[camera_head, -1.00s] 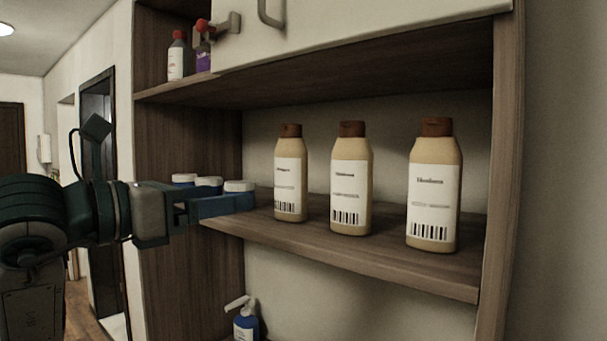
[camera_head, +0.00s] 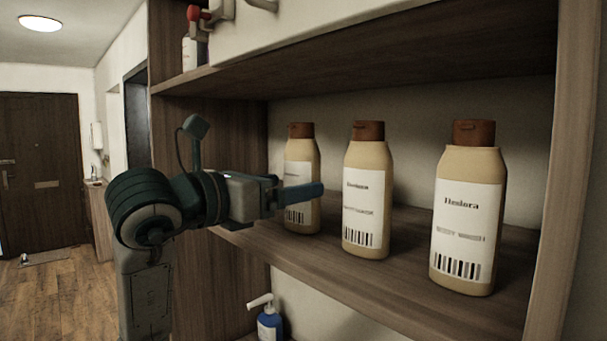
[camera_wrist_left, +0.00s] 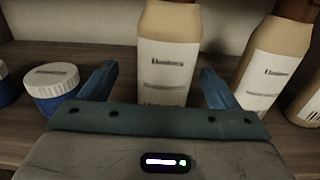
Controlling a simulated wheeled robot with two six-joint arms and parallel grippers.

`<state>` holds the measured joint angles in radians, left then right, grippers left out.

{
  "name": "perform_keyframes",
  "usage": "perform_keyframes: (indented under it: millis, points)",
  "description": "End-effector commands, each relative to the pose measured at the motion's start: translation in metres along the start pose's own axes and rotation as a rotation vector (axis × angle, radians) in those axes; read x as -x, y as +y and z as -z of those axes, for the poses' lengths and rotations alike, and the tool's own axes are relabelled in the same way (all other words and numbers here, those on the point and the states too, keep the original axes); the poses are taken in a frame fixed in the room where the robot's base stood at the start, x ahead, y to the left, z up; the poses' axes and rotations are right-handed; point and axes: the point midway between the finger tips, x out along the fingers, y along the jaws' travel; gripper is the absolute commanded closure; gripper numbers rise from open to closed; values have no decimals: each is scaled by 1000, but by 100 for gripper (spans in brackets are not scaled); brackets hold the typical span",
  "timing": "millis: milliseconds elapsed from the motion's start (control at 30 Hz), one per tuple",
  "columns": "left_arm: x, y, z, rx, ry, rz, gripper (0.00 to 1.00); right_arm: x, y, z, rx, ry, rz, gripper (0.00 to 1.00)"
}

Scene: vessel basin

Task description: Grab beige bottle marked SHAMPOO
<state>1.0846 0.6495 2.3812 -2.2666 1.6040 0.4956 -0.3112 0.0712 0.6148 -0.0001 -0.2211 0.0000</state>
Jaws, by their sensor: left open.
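Three beige bottles with brown caps and white labels stand upright in a row on the shelf: a left one (camera_head: 302,168), a middle one (camera_head: 367,185) and a right one (camera_head: 468,205). The label print is too small to read as SHAMPOO. My left gripper (camera_head: 300,194) is open at the left bottle, and a blue finger crosses in front of its label. In the left wrist view the left bottle (camera_wrist_left: 167,55) stands centred between the spread fingers (camera_wrist_left: 158,72); contact cannot be told. The middle bottle (camera_wrist_left: 272,55) is right of them. My right gripper is not in view.
A blue jar with a white lid (camera_wrist_left: 50,85) stands left of the gripper, with part of another at the edge. The shelf board (camera_head: 420,285) has a board above and a side panel (camera_head: 565,200) at right. A blue pump bottle (camera_head: 268,322) is below.

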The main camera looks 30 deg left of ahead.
Motion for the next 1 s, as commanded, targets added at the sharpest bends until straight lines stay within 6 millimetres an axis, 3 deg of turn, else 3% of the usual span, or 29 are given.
perform_keyframes:
  millis: [267,533,867,1000]
  points:
    - [-21,-5,-6,5,3,5,17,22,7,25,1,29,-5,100]
    - [-49,-7,-4,3,2,2,17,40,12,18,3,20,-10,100]
    - [-53,-7,-1,0,0,0,17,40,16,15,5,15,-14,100]
    - [-53,-7,-2,0,0,0,44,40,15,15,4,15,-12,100]
